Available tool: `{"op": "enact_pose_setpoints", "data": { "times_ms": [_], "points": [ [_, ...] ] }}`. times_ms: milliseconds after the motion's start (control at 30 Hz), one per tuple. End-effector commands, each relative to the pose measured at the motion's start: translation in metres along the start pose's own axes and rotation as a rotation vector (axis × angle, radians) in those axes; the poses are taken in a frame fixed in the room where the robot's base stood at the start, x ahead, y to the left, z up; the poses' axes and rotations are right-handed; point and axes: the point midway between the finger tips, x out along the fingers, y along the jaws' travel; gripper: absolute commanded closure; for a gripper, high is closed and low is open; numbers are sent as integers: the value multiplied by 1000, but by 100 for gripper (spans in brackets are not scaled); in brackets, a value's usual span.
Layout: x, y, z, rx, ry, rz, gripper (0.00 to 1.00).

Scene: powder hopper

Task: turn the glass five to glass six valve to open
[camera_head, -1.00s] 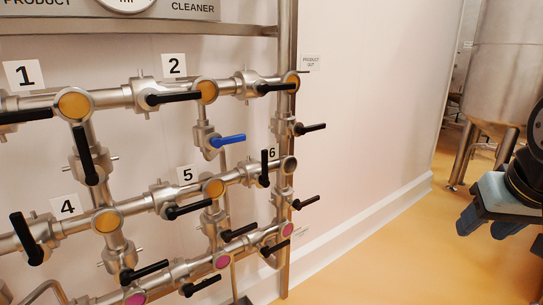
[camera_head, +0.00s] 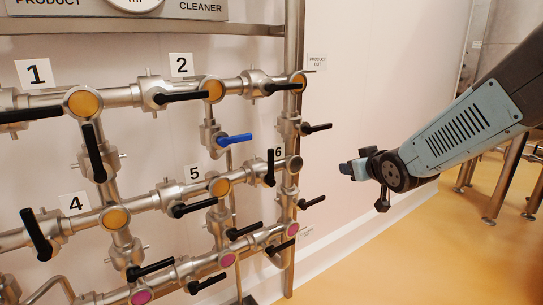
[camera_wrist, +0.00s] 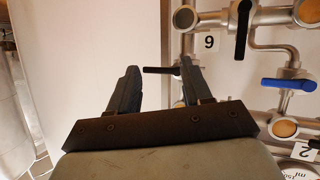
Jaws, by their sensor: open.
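The glass five to glass six valve has a black lever (camera_head: 270,167) that stands upright, across the slanting pipe between glass five (camera_head: 219,187) and glass six (camera_head: 294,163). In the wrist view, turned upside down, the lever (camera_wrist: 241,30) is at the top right, and glass six (camera_wrist: 184,17) is left of it. My gripper (camera_head: 346,168) is open and empty, in front of the wall to the right of the pipe rack, apart from the lever. In the wrist view both fingers of my gripper (camera_wrist: 157,78) show, with a gap between them.
Another black lever (camera_head: 317,127) sticks out right above glass six; in the wrist view it appears between and beyond my fingertips. A blue lever (camera_head: 234,139) lies up and left of the valve. More black levers stand below.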

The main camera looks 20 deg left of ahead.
Motion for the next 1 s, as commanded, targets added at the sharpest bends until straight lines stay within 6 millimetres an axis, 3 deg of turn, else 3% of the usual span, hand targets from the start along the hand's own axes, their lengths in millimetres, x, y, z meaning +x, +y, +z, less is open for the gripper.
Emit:
{"op": "enact_pose_setpoints", "data": {
  "times_ms": [33, 200, 400, 533, 767, 1000],
  "points": [
    [15, -14, 0, -5, 36, -41, 51],
    [50, -62, -10, 0, 196, -180, 51],
    [68, -108, -17, 40, 351, -317, 51],
    [72, -124, -20, 65, 412, -367, 51],
    [79, -135, -25, 78, 444, -393, 51],
    [108, -147, -40, 78, 444, -393, 51]
  ]
}}
